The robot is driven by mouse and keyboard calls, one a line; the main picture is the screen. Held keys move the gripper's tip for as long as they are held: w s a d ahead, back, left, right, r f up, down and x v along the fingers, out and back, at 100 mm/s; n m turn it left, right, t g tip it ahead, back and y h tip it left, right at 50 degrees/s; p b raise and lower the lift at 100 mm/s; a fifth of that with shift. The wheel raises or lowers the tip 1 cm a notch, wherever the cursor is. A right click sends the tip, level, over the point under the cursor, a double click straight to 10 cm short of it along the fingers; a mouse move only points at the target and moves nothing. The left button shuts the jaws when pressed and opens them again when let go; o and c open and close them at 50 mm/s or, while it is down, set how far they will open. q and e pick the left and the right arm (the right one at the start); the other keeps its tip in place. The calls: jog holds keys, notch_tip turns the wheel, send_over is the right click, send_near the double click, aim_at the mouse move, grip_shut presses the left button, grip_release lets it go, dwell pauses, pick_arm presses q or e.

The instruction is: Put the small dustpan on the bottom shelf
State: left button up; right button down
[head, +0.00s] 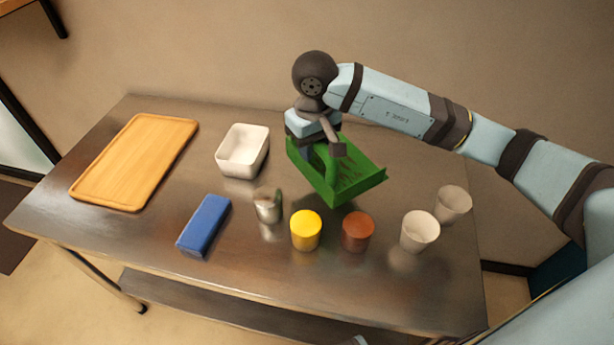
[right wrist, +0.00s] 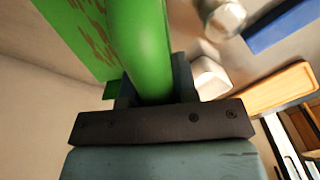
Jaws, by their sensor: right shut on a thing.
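The small dustpan (head: 345,172) is green with brownish marks inside its pan. My right gripper (head: 318,148) is shut on it and holds it over the back right part of the metal table. In the right wrist view the green handle (right wrist: 140,50) runs between the fingers, with the pan (right wrist: 75,30) at upper left. The bottom shelf (head: 200,300) shows in part under the table's front edge; the tabletop hides the rest. My left gripper is not in view.
The table's front left is clear.

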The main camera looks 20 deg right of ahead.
aim_at(312, 179)
notch_tip(312, 179, down, 10)
jog(key=shift+r, duration=0.1)
jog(key=c, duration=0.9)
grip_release()
